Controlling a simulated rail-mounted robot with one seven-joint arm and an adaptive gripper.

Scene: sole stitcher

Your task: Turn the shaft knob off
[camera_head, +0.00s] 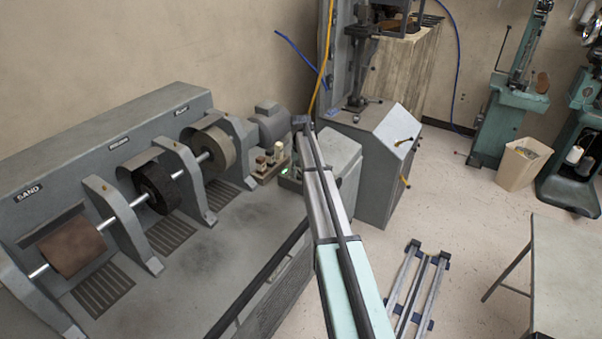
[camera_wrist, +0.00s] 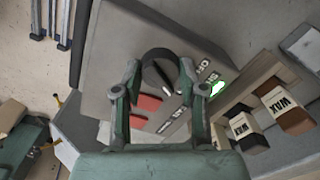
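The shaft knob (camera_wrist: 164,68) is a round black dial with a pale pointer line, on a grey sloped panel (camera_wrist: 110,45) in the wrist view. The pointer lies at a slant. White lettering, including what looks like "OFF", runs on the panel to its right, and a green light (camera_wrist: 217,88) is lit there. My gripper (camera_wrist: 160,74) is open, with one green finger on each side of the knob. I cannot tell whether the fingers touch it. In the head view my arm hides the knob and gripper; the green light (camera_head: 285,170) shows beside the arm.
Two wax blocks (camera_wrist: 285,107) stand on a wooden holder right of the panel.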

